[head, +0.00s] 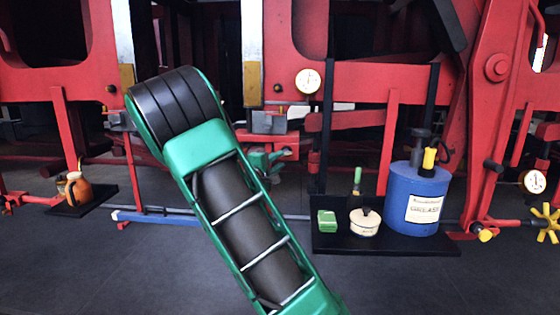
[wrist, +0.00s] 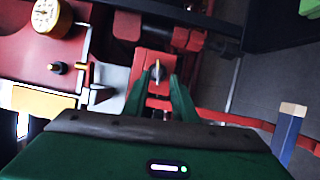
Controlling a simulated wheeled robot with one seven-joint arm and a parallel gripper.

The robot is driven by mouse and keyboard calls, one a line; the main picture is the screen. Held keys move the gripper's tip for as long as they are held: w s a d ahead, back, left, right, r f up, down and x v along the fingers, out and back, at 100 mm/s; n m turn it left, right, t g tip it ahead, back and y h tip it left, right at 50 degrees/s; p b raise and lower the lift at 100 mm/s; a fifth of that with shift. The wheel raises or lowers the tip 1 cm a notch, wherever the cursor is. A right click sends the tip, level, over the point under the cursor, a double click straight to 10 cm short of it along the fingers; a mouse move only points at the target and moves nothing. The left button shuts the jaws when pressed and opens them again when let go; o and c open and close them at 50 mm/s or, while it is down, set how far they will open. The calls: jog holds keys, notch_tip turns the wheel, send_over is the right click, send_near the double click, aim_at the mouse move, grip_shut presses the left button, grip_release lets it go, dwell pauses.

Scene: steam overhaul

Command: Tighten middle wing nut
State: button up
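I see no clear contact. In the head view my gripper (head: 271,160) is partly hidden behind my arm, close to the red frame, and the wing nut cannot be made out there.
A red frame (head: 370,75) with a round gauge (head: 308,81) spans the back. A black shelf (head: 335,243) on the right holds a blue canister (head: 416,200), a white pot (head: 365,222) and a green box (head: 327,221). An orange jug (head: 78,189) stands at left. Dark floor in front is clear.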

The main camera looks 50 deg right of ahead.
jog(key=shift+v, duration=2.65)
jog(key=shift+f, duration=0.1)
